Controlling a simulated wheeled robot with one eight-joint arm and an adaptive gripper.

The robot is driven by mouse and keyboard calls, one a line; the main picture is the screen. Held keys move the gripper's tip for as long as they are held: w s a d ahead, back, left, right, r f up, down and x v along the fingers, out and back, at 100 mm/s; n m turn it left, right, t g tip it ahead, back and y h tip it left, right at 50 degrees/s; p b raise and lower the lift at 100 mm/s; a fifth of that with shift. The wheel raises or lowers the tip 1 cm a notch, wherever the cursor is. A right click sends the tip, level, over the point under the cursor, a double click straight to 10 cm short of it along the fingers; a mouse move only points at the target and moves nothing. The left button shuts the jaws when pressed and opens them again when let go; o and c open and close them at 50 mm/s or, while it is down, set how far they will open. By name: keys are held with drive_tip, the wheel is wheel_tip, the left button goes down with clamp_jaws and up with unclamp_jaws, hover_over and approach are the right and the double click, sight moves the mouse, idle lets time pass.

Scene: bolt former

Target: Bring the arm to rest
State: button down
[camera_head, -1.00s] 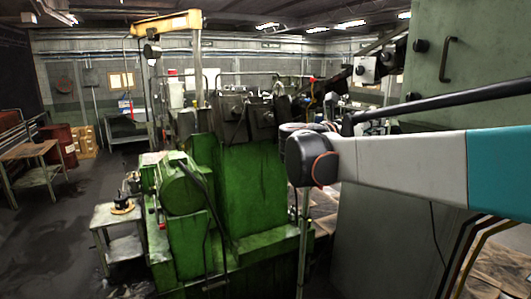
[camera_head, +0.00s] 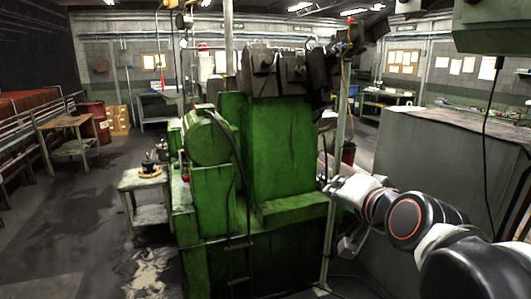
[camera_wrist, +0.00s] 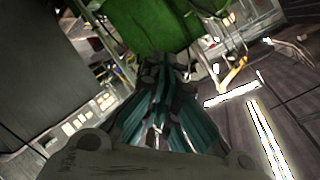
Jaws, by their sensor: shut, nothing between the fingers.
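My arm reaches in from the lower right of the head view, its black and white links bent low beside the grey cabinet. My gripper (camera_head: 335,186) is at the far end of the arm, small and partly hidden by my own wrist, just right of the green machine (camera_head: 285,165). In the wrist view my gripper (camera_wrist: 168,72) shows as dark fingers near the middle, shut and empty. The green machine (camera_wrist: 150,22) fills the top middle of that view. The head view does not show whether the fingers touch anything.
A grey cabinet (camera_head: 430,150) stands close on the right of my arm. A thin upright post (camera_head: 333,220) stands by the gripper. A small side table (camera_head: 147,190) is left of the machine. The floor (camera_head: 75,230) at the left is open.

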drive_tip(key=s+d+f+n+g+h+b, duration=0.1)
drive_tip(key=s+f+n+g+b, duration=0.1)
drive_tip(key=s+f, duration=0.3)
drive_tip(key=s+d+f+n+g+b, duration=0.2)
drive_tip(key=s+f, duration=0.4)
drive_tip(key=f, duration=0.6)
drive_tip(key=s+d+f+n+g+h+b, duration=0.1)
drive_tip(key=s+d+f+n+g+b, duration=0.1)
drive_tip(key=s+f, duration=0.4)
wheel_tip(320, 180, down, 4)
drive_tip(key=shift+r+n+g+h+b, duration=0.3)
drive_tip(key=shift+n+g+b, duration=0.4)
drive_tip(key=shift+n, duration=0.2)
drive_tip(key=shift+w, duration=0.1)
